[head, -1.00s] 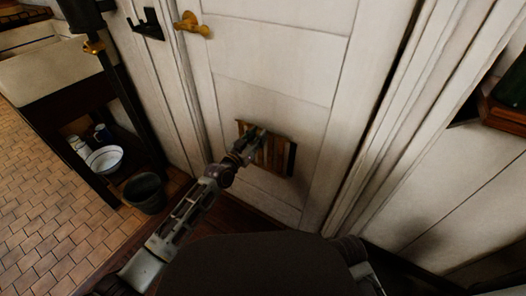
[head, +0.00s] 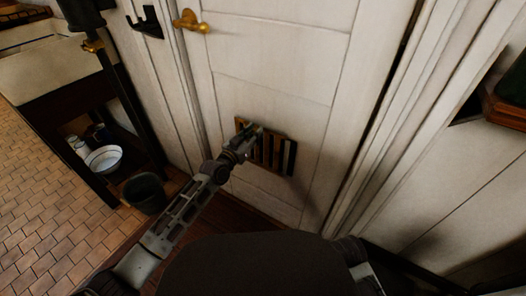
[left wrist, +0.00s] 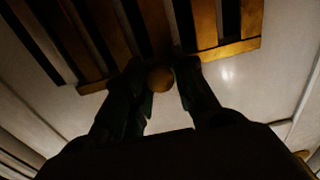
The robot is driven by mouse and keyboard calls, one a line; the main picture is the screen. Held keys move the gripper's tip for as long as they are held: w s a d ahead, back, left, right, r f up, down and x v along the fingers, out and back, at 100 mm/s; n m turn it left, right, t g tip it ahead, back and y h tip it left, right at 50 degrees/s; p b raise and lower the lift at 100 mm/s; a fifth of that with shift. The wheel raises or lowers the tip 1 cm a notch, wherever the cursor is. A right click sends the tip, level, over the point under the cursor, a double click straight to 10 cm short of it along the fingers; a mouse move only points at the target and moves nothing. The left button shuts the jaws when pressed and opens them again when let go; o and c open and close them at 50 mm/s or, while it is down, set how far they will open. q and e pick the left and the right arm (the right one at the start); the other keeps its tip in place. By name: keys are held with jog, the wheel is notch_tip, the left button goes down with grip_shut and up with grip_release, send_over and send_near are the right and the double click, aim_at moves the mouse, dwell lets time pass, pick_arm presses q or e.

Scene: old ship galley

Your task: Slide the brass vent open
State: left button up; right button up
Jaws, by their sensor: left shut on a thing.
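The brass vent (head: 288,158) is a slatted grille set low in the white door. Dark slots show between its brass bars. In the left wrist view the vent (left wrist: 232,49) spans the top, with dark gaps between the bars. My left gripper (head: 251,131) is at the vent's upper left part in the head view. In the left wrist view its fingers (left wrist: 160,68) are shut around a small round brass knob (left wrist: 160,79) at the vent's edge. The fingers hide part of the vent. My right gripper is out of view.
The white door (head: 275,55) has a brass handle (head: 190,21) higher up. A dark bucket (head: 145,193) and a white basin (head: 103,159) are at the left, by the sink stand. Tiled floor lies open at the far left.

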pick_arm(q)
jog(key=shift+w+a+b, duration=0.3)
jog(key=shift+w+a, duration=0.05)
jog(key=shift+a, duration=0.1)
jog(key=o, duration=1.3)
jog(key=shift+a, duration=0.1)
jog(key=shift+c, duration=0.2)
jog(key=p+v, duration=0.5)
jog(key=v, duration=0.6)
jog(key=shift+p, duration=0.3)
